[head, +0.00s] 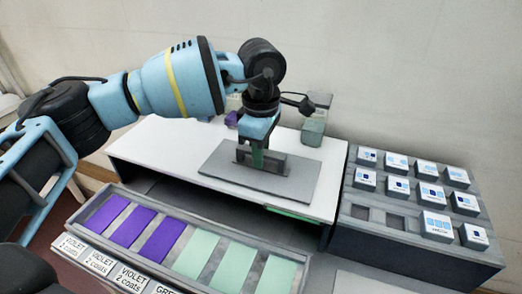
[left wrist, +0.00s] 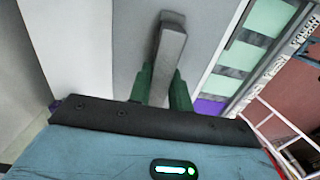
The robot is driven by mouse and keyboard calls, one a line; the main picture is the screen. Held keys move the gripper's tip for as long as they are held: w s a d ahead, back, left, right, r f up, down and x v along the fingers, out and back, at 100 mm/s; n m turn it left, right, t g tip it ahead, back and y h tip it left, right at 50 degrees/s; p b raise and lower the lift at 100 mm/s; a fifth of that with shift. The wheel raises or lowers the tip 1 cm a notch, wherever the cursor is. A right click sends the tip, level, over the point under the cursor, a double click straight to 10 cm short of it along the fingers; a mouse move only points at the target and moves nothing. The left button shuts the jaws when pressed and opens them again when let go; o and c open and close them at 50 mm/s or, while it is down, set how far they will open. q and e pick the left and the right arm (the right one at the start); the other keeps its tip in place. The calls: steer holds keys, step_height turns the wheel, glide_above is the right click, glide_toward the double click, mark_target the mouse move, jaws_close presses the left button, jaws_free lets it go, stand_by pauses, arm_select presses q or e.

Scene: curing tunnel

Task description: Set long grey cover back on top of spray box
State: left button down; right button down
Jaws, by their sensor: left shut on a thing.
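The long grey cover (head: 217,165) is a flat plate with a raised bar handle (head: 275,163). It is level over the white top of the spray box (head: 150,146); I cannot tell whether it rests there or hangs just above. My left gripper (head: 259,160) comes down from above and is shut on the handle. In the left wrist view, the green fingers (left wrist: 164,88) straddle the grey handle (left wrist: 169,48), with the cover plate (left wrist: 128,45) beneath. Any opening under the cover is hidden. My right gripper is not in view.
In front lies a tray (head: 84,206) with violet panels (head: 133,226) and pale green panels (head: 196,254), with labels along its edge. A grey rack (head: 410,247) with several white-topped blocks (head: 437,225) stands at the right. Small purple and grey-green objects (head: 313,131) stand behind the box.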

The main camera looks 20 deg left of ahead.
arm_select(q)
steer(key=shift+f, duration=0.25)
steer(key=c, duration=1.2)
jaws_free()
steer(key=shift+r, duration=3.95)
steer(key=shift+s+f, duration=0.1)
steer(key=shift+f, duration=0.05)
